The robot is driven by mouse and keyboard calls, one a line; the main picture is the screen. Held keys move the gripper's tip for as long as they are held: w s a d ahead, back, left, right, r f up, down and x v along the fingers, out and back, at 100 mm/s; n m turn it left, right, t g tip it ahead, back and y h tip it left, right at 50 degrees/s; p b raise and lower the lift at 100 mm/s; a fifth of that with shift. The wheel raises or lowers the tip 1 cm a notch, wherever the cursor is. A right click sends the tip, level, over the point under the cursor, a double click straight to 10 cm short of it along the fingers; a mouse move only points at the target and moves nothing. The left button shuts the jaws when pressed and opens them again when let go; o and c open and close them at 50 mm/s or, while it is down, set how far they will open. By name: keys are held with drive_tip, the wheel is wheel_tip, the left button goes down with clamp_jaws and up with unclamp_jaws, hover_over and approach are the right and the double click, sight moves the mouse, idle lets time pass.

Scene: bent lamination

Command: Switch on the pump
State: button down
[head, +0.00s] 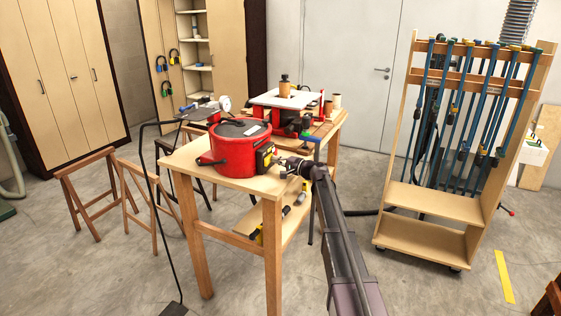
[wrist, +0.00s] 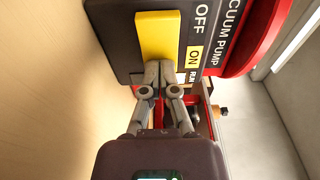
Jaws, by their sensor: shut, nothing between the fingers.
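The red vacuum pump (head: 235,156) stands on a wooden table. Its dark switch panel (head: 264,157) faces my gripper (head: 282,164), which is close to the panel. In the wrist view the panel (wrist: 188,42) is large and carries a yellow switch (wrist: 157,35) with OFF and ON labels beside it. My gripper (wrist: 158,68) is shut and empty. Its fingertips overlap the ON end of the yellow switch. I cannot tell whether they touch it. The RUN label is partly in view beside the fingers, but the state of any lamp is unclear.
The wooden table (head: 236,181) has a lower shelf holding tools. A second bench behind carries a red machine (head: 284,105). A clamp rack (head: 435,205) stands to the right, and wooden trestles (head: 92,190) to the left. A black hose or cable runs down the table's left side.

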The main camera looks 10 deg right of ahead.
drive_tip(key=shift+d, duration=0.4)
drive_tip(key=s+d, duration=0.6)
drive_tip(key=d, duration=0.6)
drive_tip(key=shift+d, duration=0.1)
drive_tip(key=s+a+f+n+g, duration=0.1)
drive_tip(key=s+a, duration=0.1)
drive_tip(key=s+a+f+n+g+p, duration=0.1)
drive_tip(key=s+a, duration=0.2)
drive_tip(key=s+a+f+g+h, duration=0.1)
drive_tip(key=s+a+f, duration=0.1)
drive_tip(key=s, duration=0.1)
drive_tip(key=shift+a+n+g, duration=0.25)
drive_tip(key=shift+n+g, duration=0.15)
drive_tip(key=s+a+f+n+g+h+p, duration=0.25)
drive_tip(key=s+a+f+g, duration=0.2)
drive_tip(key=s, duration=0.65)
drive_tip(key=s+f+n+g+h+p, duration=0.1)
drive_tip(key=s+h, duration=0.4)
drive_tip(key=s, duration=0.5)
drive_tip(key=s+d+f+n+g+h+p, duration=0.1)
drive_tip(key=s+f+n+g+h, duration=0.1)
drive_tip(key=s, duration=0.9)
drive_tip(key=f+g+h, duration=0.1)
drive_tip(key=h, duration=0.1)
drive_tip(key=shift+s+d+h, duration=0.15)
drive_tip(key=shift+d+h, duration=0.1)
drive_tip(key=shift+h, duration=0.1)
